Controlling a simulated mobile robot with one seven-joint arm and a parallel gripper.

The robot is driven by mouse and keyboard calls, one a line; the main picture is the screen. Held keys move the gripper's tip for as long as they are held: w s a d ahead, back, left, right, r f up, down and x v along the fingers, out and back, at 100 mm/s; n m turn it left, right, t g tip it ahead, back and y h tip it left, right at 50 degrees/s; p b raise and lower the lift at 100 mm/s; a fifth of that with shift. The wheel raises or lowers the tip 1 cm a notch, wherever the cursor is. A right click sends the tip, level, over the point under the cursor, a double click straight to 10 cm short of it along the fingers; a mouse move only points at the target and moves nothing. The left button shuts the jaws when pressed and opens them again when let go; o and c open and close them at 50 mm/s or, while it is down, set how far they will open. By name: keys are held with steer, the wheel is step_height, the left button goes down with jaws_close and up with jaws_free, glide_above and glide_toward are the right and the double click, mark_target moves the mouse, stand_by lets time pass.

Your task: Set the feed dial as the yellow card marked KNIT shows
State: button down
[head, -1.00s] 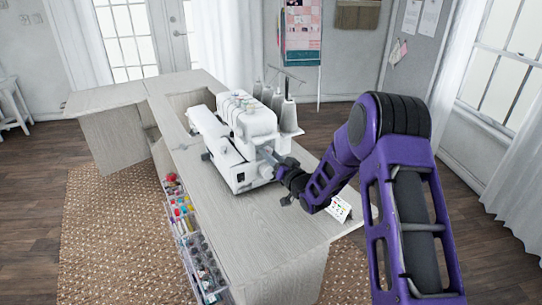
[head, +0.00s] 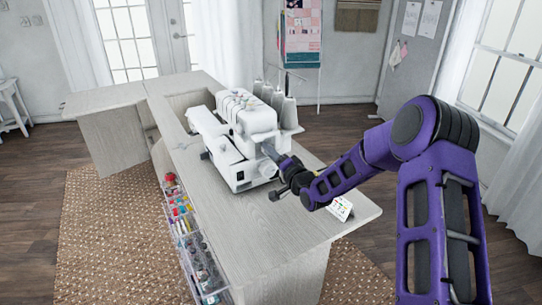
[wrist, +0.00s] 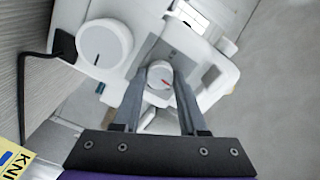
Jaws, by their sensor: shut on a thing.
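The white sewing machine (head: 243,125) stands on the cabinet top. In the wrist view, a small white dial (wrist: 158,72) with a red mark sits between the two fingers of my gripper (wrist: 160,84), which is shut on it. The red mark points to the lower right in that view. My gripper also shows at the machine's near right side in the head view (head: 273,156). A larger white dial (wrist: 103,45) with a black mark is to the left. The yellow card (wrist: 14,161) shows partly at the lower left edge, with letters KN and a blue patch visible; the rest is cut off.
A black plug and cable (wrist: 62,45) lie beside the larger dial. White thread cones (head: 289,112) stand behind the machine. A small white card (head: 340,208) stands near the cabinet's right edge. Clear drawers of supplies (head: 195,245) are at the cabinet's front. The left cabinet top is clear.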

steer(key=shift+m, duration=2.3)
steer(key=shift+c, duration=2.2)
jaws_free()
steer(key=p+v, duration=0.1)
steer(key=v, duration=1.6)
steer(key=shift+s+d, duration=0.2)
